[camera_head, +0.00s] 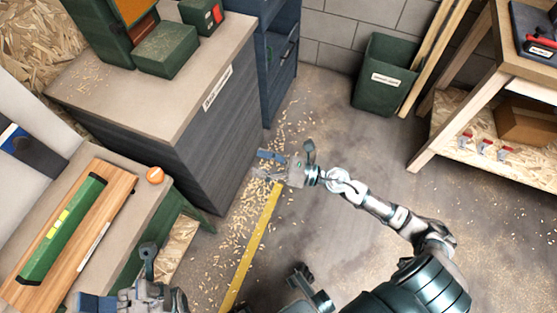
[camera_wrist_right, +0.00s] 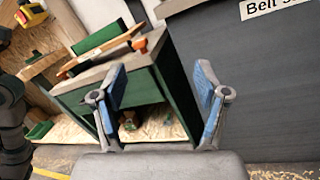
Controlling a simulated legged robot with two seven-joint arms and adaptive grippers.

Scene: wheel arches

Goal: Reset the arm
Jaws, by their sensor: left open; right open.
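My right arm reaches from the lower right of the head view to the middle. Its right gripper (camera_head: 266,164) is above the floor, to the right of the grey cabinet. In the right wrist view the right gripper (camera_wrist_right: 160,88) has its two blue-padded fingers spread apart, with nothing between them. Beyond the fingers stands a green workbench (camera_wrist_right: 88,78). My left gripper (camera_head: 118,288) is at the bottom left of the head view, partly cut off by the lower edge. It is open, close to the front end of the workbench. I see nothing held in it.
The workbench (camera_head: 150,197) carries a green spirit level (camera_head: 62,232) on a wooden board and an orange round object (camera_head: 155,175). A grey cabinet (camera_head: 215,140), a green bin (camera_head: 383,75) and a wooden shelf table (camera_head: 480,97) stand around. The littered floor (camera_head: 350,150) between them is open.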

